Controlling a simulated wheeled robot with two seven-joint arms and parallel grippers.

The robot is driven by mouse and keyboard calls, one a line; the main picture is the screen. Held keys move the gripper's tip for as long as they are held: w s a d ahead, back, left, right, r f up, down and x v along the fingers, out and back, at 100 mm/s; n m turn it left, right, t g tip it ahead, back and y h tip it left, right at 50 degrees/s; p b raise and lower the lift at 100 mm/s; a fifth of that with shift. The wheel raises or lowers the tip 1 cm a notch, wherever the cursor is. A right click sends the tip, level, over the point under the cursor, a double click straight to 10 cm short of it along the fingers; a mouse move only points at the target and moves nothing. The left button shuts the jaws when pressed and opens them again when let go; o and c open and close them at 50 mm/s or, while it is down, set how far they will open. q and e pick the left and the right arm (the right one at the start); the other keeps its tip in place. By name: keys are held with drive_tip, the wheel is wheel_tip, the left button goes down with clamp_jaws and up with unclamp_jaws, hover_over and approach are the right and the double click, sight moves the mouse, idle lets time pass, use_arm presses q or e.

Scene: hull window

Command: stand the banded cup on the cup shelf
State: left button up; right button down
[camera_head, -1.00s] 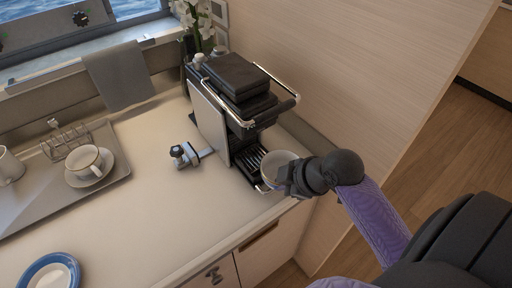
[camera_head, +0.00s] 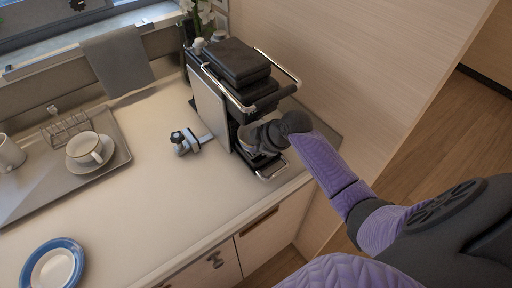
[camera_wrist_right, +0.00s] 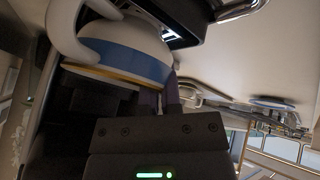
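The banded cup (camera_wrist_right: 125,45) is white with a blue band and a thin gold stripe. It fills the upper left of the right wrist view, with its handle at the left. My right gripper (camera_head: 252,133) is shut on it, at the open front of the black coffee machine (camera_head: 240,65). Below the gripper, the machine's low front tray (camera_head: 270,172) partly shows. I cannot tell whether the cup touches the machine, or which part is the cup shelf. My left gripper is not in view.
A metal clamp-like part (camera_head: 186,142) lies on the counter left of the machine. A grey tray (camera_head: 35,188) holds another cup on a saucer (camera_head: 88,152) and a wire rack (camera_head: 68,130). A blue-rimmed plate (camera_head: 52,268) is at the front left. The middle counter is clear.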

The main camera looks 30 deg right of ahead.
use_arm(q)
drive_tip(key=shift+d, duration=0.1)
use_arm(e)
drive_tip(key=shift+s, duration=0.1)
drive_tip(key=c, duration=0.8)
unclamp_jaws()
drive_tip(key=shift+c, duration=0.2)
use_arm(q)
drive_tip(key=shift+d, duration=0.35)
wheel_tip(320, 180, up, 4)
drive_tip(key=p, duration=0.3)
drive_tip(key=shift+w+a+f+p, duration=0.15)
drive_tip(key=shift+p, duration=0.2)
use_arm(e)
drive_tip(key=v, duration=1.2)
